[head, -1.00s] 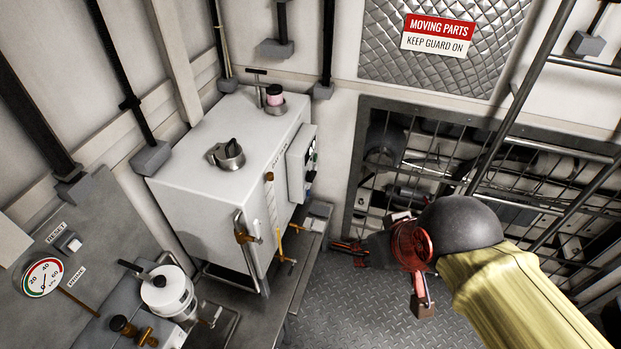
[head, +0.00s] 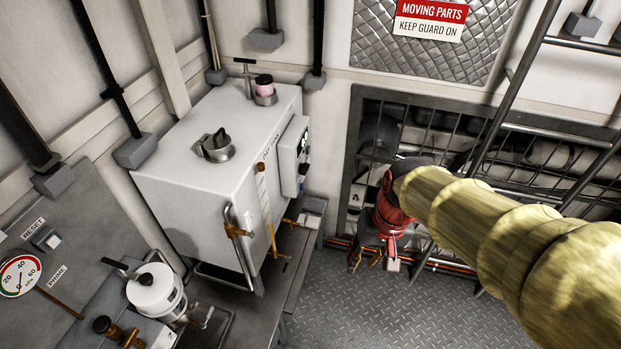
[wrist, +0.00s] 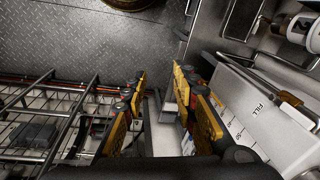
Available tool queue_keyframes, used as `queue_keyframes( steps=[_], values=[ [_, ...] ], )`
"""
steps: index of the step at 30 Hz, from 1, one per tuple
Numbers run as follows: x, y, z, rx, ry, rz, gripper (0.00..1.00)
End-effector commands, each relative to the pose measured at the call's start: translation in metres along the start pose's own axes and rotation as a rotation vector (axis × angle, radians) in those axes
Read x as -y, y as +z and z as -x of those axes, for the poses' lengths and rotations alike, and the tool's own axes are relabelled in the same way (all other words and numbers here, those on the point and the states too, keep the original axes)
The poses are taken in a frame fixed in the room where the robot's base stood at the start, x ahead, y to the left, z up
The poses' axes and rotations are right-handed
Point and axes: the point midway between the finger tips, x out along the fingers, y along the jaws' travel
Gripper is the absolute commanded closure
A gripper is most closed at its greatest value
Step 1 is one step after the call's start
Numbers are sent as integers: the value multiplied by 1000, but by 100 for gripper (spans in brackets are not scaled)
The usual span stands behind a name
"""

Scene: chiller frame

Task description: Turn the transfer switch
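No label reading transfer switch is legible. A white-grey control box (head: 293,156) with a dark dial and small knobs is mounted on the right side of the white cabinet (head: 180,190). A black rotary knob on a metal base (head: 215,145) sits on top of the cabinet. My gripper (head: 366,262) is right of the cabinet and the control box, apart from both, pointing down. In the wrist view its two yellow fingers (wrist: 158,76) are spread with nothing between their tips. The control box face is seen only edge-on in the head view.
A wire guard over machinery (head: 440,150) lies behind and right of my arm. Upright pipe handles (head: 240,245) stick out from the cabinet front. A white pot (head: 155,288) and gauge (head: 20,275) are at lower left. Chequer-plate floor (head: 340,310) is clear below my gripper.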

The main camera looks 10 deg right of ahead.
Motion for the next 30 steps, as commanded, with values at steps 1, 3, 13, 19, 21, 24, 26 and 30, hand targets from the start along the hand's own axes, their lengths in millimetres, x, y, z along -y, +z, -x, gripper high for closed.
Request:
queue_keyframes(
  steps=[1,3,13,19,21,24,26,30],
  values=[
    [1,-4,-25,58,-32,-50,72],
    [8,-12,-50,124,-91,-116,72],
    [52,-73,-163,354,-477,-413,72],
    [71,-148,-226,345,-801,-589,72],
    [72,-182,-244,295,-918,-642,72],
    [68,-233,-259,178,-1076,-696,72],
    [64,-264,-260,83,-1160,-710,72],
    [52,-336,-227,-190,-1311,-674,72]
  ],
)
